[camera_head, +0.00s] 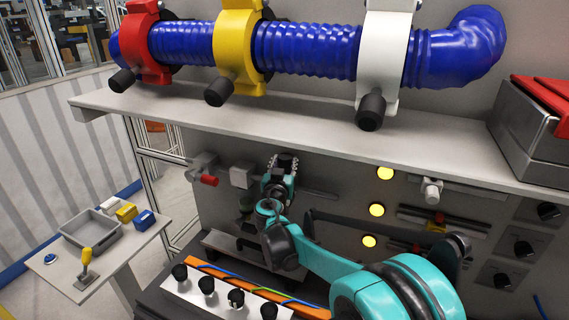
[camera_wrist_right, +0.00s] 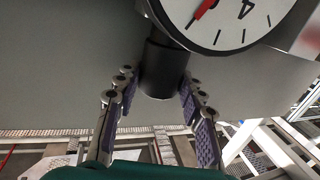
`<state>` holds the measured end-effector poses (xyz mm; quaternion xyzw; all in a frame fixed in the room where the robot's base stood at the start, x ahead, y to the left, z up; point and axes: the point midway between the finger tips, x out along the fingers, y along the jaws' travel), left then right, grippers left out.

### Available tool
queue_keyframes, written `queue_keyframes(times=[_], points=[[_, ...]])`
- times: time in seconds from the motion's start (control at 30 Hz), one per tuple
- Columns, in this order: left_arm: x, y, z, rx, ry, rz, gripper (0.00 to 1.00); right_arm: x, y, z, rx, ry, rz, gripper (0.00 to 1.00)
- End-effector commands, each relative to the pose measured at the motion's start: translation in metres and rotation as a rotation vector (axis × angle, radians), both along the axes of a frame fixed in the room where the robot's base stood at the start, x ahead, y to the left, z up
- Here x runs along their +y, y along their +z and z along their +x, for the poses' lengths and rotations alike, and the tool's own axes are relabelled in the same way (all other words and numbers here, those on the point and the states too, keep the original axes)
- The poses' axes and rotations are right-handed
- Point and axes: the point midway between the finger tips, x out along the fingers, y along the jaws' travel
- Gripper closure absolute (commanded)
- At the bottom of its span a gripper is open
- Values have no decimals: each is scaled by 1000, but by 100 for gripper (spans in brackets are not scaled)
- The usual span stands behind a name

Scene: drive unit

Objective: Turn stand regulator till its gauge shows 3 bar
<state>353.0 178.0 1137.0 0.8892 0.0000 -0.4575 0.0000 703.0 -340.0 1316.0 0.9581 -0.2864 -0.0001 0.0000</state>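My right gripper (camera_head: 282,164) is below the shelf, near the back panel. In the right wrist view its two fingers (camera_wrist_right: 158,85) stand on either side of a dark cylindrical knob (camera_wrist_right: 163,68), very close to it. I cannot tell whether they press on it. A round white gauge (camera_wrist_right: 235,22) is just above the knob, cut off by the frame's top. Its red needle points to the lower left and a tilted 4 shows. I cannot read the value. In the head view I cannot make out the gauge or the knob. My left gripper is not in view.
A shelf (camera_head: 310,134) carrying a blue hose (camera_head: 310,50) in red, yellow and white clamps overhangs the gripper. A red-knobbed valve (camera_head: 207,180) is to its left. Yellow lamps (camera_head: 377,210) are to its right. A panel with black knobs (camera_head: 220,297) lies below.

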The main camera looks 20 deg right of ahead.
Motion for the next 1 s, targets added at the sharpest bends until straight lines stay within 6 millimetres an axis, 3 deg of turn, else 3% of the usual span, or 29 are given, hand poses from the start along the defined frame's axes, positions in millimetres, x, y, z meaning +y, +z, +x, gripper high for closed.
queue_keyframes(times=[0.33, 1.0], points=[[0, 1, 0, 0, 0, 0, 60, -3, 0, -2, 0, 75, 0, 90], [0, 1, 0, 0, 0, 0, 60, -9, 0, -3, 0, 473, 0, 90]])
